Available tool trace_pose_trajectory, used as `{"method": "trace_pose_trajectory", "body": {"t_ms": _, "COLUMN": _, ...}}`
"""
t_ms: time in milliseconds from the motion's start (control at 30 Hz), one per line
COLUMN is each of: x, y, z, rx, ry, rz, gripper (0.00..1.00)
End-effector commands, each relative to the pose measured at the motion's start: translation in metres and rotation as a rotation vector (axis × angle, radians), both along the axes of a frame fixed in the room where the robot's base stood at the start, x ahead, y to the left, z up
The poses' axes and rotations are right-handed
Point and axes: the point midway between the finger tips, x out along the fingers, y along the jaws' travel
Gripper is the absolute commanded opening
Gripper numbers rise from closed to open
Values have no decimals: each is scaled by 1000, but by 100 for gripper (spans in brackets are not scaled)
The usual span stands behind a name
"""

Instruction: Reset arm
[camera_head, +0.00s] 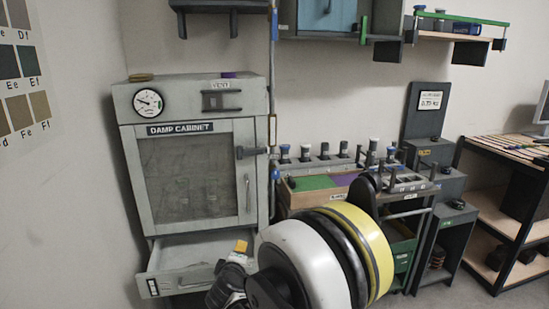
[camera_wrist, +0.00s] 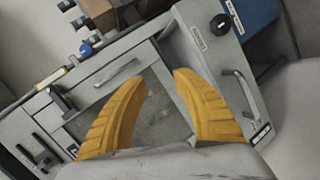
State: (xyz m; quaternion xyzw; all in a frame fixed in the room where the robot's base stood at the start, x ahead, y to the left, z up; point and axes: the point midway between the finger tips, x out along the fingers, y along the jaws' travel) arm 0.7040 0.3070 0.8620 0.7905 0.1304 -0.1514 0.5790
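My gripper shows in the wrist view (camera_wrist: 162,77), with two yellow ribbed fingers spread apart and nothing held between them. Beyond the fingers are a grey panel and grey fronts with bar handles. In the head view my arm, with white, black and yellow rounded links, fills the lower middle. My gripper is mostly hidden there, with an orange-yellow part (camera_head: 241,246) showing beside the open drawer (camera_head: 176,283) at the base of the damp cabinet (camera_head: 124,155). I cannot tell whether the gripper touches the drawer.
The cabinet's windowed door is closed. A bench with green and purple panels (camera_head: 313,183) and several knobs stands right of it, partly behind my arm. A dark stand (camera_head: 428,112) and shelving with a monitor (camera_head: 542,108) are farther right. Wall shelves (camera_head: 460,38) hang above.

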Motion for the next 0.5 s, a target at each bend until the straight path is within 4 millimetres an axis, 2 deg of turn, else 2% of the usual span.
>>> {"method": "trace_pose_trajectory", "body": {"t_ms": 33, "x": -2, "y": -27, "z": 22, "rx": 40, "ry": 29, "rz": -47, "gripper": 34}}
{"method": "trace_pose_trajectory", "body": {"t_ms": 100, "x": -9, "y": -62, "z": 48, "rx": 104, "ry": 75, "rz": -112, "gripper": 34}}
{"method": "trace_pose_trajectory", "body": {"t_ms": 267, "x": -43, "y": -138, "z": 96, "rx": 255, "ry": 169, "rz": -257, "gripper": 34}}
{"method": "trace_pose_trajectory", "body": {"t_ms": 367, "x": -75, "y": -181, "z": 119, "rx": 352, "ry": 224, "rz": -347, "gripper": 34}}
{"method": "trace_pose_trajectory", "body": {"t_ms": 500, "x": -132, "y": -233, "z": 140, "rx": 491, "ry": 296, "rz": -469, "gripper": 34}}
